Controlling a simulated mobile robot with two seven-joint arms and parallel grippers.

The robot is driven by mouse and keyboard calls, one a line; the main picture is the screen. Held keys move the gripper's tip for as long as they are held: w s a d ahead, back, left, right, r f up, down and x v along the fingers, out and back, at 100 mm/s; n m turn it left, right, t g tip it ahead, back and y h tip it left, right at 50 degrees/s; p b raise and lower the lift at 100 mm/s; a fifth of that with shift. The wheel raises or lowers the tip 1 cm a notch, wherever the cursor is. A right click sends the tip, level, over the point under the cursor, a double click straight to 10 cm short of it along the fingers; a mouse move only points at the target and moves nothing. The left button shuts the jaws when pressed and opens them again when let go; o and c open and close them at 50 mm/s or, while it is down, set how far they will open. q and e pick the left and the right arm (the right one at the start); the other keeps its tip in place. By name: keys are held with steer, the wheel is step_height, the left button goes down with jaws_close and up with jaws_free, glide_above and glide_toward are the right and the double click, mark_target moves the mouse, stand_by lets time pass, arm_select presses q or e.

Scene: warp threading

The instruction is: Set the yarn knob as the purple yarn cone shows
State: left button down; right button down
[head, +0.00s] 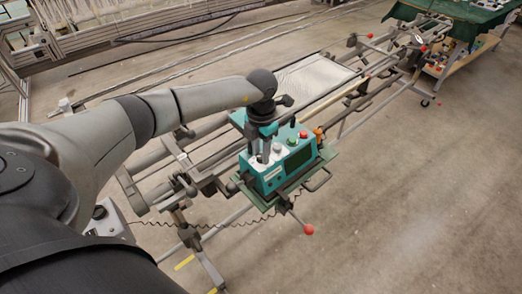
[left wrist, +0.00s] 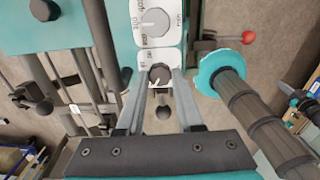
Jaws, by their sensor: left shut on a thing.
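My left gripper (head: 263,158) reaches down over the teal control box (head: 272,179) in the head view. In the left wrist view its two grey fingers (left wrist: 161,76) are shut on a small dark knob (left wrist: 160,70) on a white dial plate, seemingly the yarn knob. A second dial with a grey knob (left wrist: 155,21) sits just above it, apart from the fingers. The lettering around both dials is too small or turned to read surely. I cannot make out a purple yarn cone in either view. My right gripper is in neither view.
The box also carries a green button (head: 291,141), a red button (head: 303,134) and a dark screen (head: 299,160). A red-ended lever (head: 308,229) sticks out in front. A long metal frame (head: 340,95) runs behind. The floor at right is clear.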

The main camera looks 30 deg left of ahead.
mark_target(261, 156)
arm_select(q)
steer(key=shift+r+n, duration=0.1)
steer(key=shift+n, duration=0.2)
steer(key=shift+w, duration=0.1)
steer(key=c, duration=0.8)
jaws_free()
steer(key=shift+c, duration=0.2)
step_height(261, 156, up, 15)
steer(key=shift+b, duration=0.3)
steer(key=shift+r, duration=0.1)
